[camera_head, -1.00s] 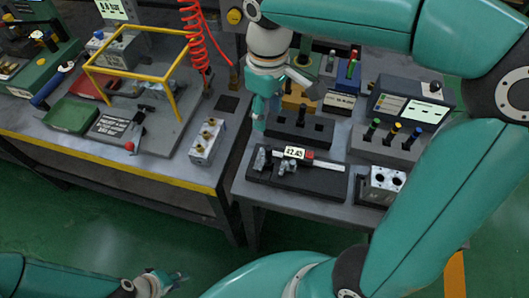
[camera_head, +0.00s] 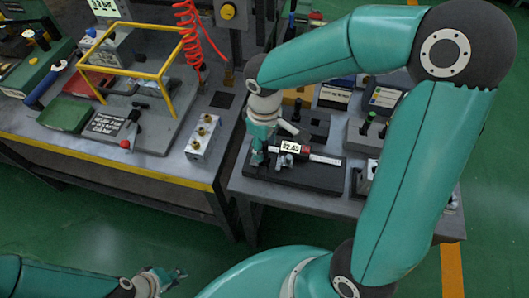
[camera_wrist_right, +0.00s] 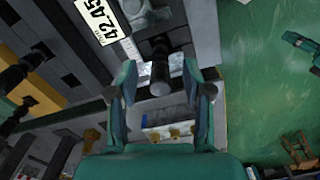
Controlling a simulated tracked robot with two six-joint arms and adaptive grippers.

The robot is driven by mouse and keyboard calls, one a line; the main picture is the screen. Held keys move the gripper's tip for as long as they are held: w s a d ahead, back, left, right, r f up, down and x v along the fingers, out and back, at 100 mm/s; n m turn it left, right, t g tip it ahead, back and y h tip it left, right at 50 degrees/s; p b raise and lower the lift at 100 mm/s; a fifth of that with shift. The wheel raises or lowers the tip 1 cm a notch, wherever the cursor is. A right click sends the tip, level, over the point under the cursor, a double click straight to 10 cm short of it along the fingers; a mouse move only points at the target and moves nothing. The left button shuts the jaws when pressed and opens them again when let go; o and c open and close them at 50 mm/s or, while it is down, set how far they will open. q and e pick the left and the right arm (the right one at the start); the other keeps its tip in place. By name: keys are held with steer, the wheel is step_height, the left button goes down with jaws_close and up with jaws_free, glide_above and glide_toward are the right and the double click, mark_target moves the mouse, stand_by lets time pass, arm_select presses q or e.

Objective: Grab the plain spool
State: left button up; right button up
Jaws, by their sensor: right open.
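A dark spool (camera_wrist_right: 160,68) shows in the right wrist view, between the two fingers of my right gripper (camera_wrist_right: 162,92), with a visible gap on each side. I cannot tell for sure whether it is the plain one. In the head view my right gripper (camera_head: 258,158) is low at the left end of the black caliper stand (camera_head: 322,180), and the spool is not clear there. My right gripper is open. My left gripper (camera_head: 163,281) hangs low at the bottom, away from the tables; its fingers are too small to judge.
The caliper display (camera_head: 290,147) is close to the right gripper. A block with brass fittings (camera_head: 203,134) stands on the left table. A yellow frame (camera_head: 135,72) rises further left. Dark upright pieces and a yellow block (camera_wrist_right: 38,98) show left in the wrist view.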

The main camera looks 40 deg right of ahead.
steer(key=shift+f, duration=0.4)
steer(key=shift+c, duration=0.4)
jaws_close()
steer(key=shift+r, duration=0.15)
